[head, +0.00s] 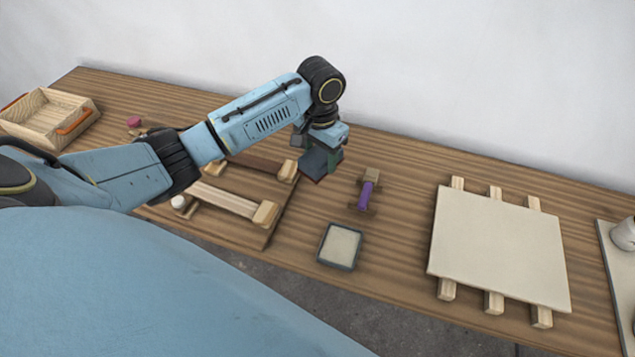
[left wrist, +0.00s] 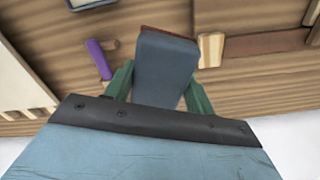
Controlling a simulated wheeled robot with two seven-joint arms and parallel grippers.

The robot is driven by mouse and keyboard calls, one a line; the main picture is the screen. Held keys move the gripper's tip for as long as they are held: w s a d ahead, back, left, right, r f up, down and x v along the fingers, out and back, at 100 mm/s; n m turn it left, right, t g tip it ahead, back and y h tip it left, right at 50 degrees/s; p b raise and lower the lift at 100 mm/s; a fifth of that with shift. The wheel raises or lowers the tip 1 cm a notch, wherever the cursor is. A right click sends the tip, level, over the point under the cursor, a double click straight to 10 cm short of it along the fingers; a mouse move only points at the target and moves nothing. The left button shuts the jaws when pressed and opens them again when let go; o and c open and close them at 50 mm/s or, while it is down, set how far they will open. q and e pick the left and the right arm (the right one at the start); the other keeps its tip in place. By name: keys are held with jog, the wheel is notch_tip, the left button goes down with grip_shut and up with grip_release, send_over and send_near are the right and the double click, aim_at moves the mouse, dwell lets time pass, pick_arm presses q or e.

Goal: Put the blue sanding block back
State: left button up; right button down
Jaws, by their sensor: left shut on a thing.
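The blue sanding block (head: 317,165) is a blue-grey slab with a reddish-brown face along its lower edge. My left gripper (head: 326,150) is shut on it and holds it above the table, between the wooden rack and the purple-handled tool. In the left wrist view the block (left wrist: 164,70) sits between the two green fingers of my left gripper (left wrist: 158,88), its brown face pointing away from the palm. A shallow grey-rimmed tray (head: 321,245) with a pale bottom lies empty near the table's front edge. My right gripper is not in view.
A purple-handled tool (head: 366,194) lies behind the tray. A pale panel (head: 500,245) rests on several battens at right. A wooden rack (head: 225,199) lies under my left arm. An open wooden crate (head: 45,118) stands far left. Bare table surrounds the tray.

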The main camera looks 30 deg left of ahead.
aim_at(318, 192)
pick_arm(q)
notch_tip(318, 192, down, 10)
jog(key=shift+a+f+b, duration=0.1)
jog(key=shift+a+b, duration=0.05)
jog(key=shift+b, duration=0.45)
jog(key=shift+f, duration=0.1)
jog(key=o, duration=1.1)
notch_tip(318, 192, up, 12)
jog(key=shift+r+p, duration=0.2)
jog(key=shift+p, duration=0.55)
